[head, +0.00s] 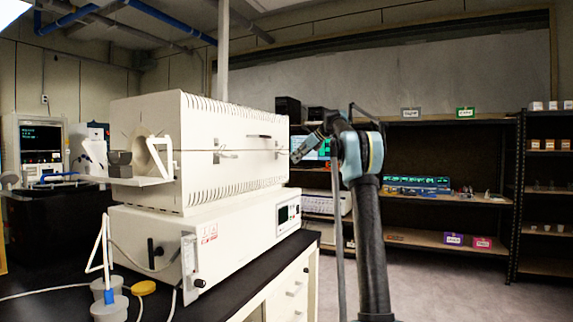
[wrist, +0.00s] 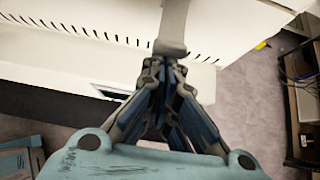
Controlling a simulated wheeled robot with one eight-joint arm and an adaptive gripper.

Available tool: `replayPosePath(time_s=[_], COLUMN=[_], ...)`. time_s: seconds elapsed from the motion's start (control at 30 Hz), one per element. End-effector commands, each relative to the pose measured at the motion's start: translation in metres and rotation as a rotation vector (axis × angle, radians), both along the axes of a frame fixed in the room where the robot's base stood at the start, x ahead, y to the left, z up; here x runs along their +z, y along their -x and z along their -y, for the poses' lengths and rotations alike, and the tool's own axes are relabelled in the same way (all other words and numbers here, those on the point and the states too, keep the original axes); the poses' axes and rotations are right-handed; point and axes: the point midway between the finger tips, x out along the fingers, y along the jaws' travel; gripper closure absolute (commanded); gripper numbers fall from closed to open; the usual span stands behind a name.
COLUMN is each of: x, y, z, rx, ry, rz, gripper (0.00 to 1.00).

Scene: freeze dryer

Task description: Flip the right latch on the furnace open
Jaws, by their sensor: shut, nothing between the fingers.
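The white furnace (head: 190,150) stands on its white control base (head: 215,245) on the bench. A small latch (head: 226,155) is at the left of its vented side. The right latch (head: 281,151) is at the far right end, small and partly unclear beside my gripper. My gripper (head: 298,155) is shut and points at that end. In the wrist view my gripper (wrist: 165,68) has its closed fingertips at the lower end of a grey metal strip (wrist: 172,28), which looks like the right latch. I cannot tell whether they touch. The furnace (wrist: 70,15) fills the top there.
A handle (head: 259,136) sits between the latches. The black bench (head: 250,275) has a drawer cabinet (head: 290,290) below. Shelves (head: 440,195) with boxes and devices stand behind at right. The floor (head: 440,280) right of my arm is clear.

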Motion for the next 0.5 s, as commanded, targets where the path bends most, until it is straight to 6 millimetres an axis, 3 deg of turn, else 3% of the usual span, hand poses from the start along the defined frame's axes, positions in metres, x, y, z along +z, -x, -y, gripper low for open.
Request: replayPosePath(time_s=[0.5], x=[0.0053], y=[-0.0016], z=[0.0121], rx=[-0.013], ry=[-0.006], rz=[0.002], gripper=[1.00])
